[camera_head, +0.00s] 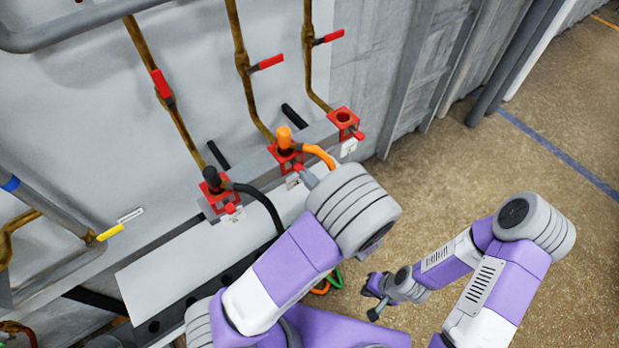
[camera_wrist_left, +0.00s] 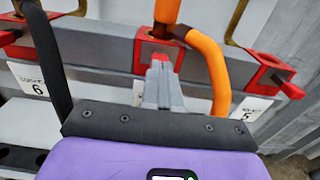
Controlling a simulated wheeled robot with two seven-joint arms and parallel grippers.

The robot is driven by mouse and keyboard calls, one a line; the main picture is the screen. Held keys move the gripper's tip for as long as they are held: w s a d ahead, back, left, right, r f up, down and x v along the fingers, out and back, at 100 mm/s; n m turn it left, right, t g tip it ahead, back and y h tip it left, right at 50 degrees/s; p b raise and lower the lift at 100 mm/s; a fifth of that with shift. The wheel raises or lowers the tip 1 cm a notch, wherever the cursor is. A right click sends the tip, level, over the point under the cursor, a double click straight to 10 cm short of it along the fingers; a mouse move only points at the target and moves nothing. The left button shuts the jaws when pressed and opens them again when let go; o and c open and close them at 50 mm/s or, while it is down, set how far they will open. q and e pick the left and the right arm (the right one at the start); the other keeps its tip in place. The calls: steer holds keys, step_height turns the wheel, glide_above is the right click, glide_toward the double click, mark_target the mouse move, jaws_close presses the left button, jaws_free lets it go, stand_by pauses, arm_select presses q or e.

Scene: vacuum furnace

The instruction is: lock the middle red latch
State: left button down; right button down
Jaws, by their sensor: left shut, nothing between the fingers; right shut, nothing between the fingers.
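The middle red socket (camera_head: 285,158) holds an orange plug (camera_head: 284,137) with an orange cable. Its small red latch (camera_wrist_left: 161,57) shows in the left wrist view just beyond my fingertips. My left gripper (camera_head: 304,176) is shut and empty, right in front of this socket. In the left wrist view, the closed fingers (camera_wrist_left: 161,72) point at the latch and overlap its lower part; I cannot tell whether they touch it. My right gripper (camera_head: 374,299) is shut and empty, low and away from the sockets.
A left red socket (camera_head: 213,190) holds a black plug and cable (camera_head: 262,198). A right red socket (camera_head: 343,118) is empty, with its red latch sticking out. Brown pipes with red valve handles (camera_head: 267,62) run up the wall. The floor (camera_head: 470,130) at right is clear.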

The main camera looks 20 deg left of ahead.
arm_select(q)
steer(key=p+v, duration=0.1)
steer(key=v, duration=0.6)
steer(key=shift+s+d, duration=0.15)
steer(key=shift+d, duration=0.05)
